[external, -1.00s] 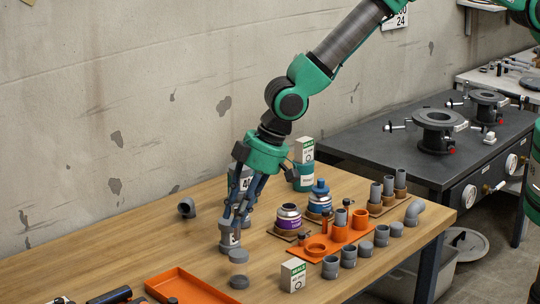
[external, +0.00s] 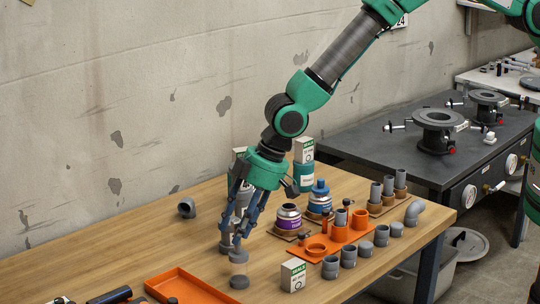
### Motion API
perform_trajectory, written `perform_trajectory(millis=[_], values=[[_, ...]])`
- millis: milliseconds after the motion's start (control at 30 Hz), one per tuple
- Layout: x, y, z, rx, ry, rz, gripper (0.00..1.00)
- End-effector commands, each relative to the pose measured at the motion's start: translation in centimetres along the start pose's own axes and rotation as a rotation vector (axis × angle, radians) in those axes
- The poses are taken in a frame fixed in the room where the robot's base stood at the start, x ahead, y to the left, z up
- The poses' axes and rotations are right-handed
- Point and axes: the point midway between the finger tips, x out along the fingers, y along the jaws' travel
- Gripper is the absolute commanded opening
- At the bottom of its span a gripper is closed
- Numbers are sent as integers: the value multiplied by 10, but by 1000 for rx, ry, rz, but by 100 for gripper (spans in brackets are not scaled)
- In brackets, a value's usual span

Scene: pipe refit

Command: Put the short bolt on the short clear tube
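My gripper (external: 234,235) points down at the left middle of the table, just above a pale grey round piece (external: 238,256). A small dark grey shape shows between the fingertips; I cannot tell if they are shut on it or if it is the short bolt. Below the pale piece, a dark grey disc (external: 239,282) rests on the table. The gap between the two looks see-through and may be the short clear tube, but its walls are too faint to make out. Grey fittings stand right behind the fingers and are partly hidden.
An orange tray (external: 190,285) lies at front left and a white-green box (external: 293,275) stands to the right. An orange rack (external: 318,252), cans and several grey pipe pieces fill the right side. The table between is clear.

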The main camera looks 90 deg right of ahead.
Motion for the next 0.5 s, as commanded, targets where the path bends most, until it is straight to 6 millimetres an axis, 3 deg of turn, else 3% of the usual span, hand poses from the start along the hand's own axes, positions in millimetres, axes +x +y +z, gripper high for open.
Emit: perform_trajectory(millis=[500], values=[[-5,0,-2,0,1,0,41]])
